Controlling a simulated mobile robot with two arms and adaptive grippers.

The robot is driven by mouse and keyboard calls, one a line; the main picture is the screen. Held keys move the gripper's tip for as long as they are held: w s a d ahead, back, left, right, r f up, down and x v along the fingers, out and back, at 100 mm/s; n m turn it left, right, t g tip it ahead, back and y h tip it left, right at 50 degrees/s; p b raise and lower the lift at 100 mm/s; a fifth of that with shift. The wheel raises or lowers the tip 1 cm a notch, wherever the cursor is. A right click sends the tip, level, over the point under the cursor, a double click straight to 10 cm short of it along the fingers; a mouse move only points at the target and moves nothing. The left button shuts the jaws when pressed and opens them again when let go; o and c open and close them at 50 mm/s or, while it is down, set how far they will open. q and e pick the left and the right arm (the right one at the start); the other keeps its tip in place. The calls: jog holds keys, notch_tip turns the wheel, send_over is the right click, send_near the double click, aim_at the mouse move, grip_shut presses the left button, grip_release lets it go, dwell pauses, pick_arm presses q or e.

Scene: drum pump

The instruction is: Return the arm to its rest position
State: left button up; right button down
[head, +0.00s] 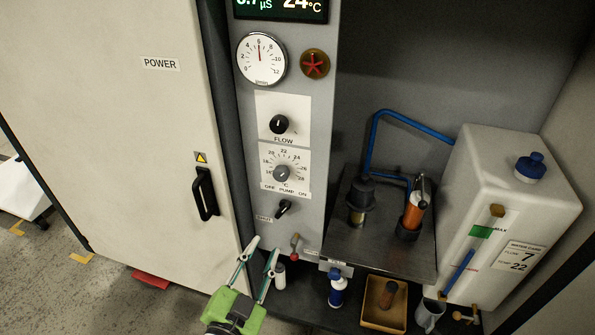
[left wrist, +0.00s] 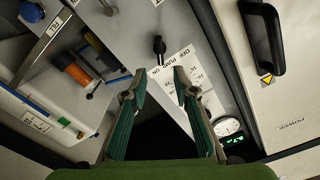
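My left gripper (head: 264,247) is at the bottom centre of the head view, with its green body and two fingers pointing up toward the grey control panel (head: 313,170). Its fingers are apart with nothing between them, as the left wrist view also shows (left wrist: 160,76). The black pump knob (head: 284,208) is on the panel just beyond the fingertips and apart from them in the head view. It also shows in the left wrist view (left wrist: 158,46). My right gripper is not in view.
A white cabinet door with a black handle (head: 205,194) is at left. At right are a metal shelf (head: 400,258) with an orange cylinder (head: 414,211) and a white tank (head: 500,215). Below are a blue-and-white bottle (head: 337,290), a wooden tray (head: 375,320) and a grey mug (head: 429,314).

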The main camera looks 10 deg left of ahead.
pick_arm(q)
jog(key=shift+f, duration=0.15)
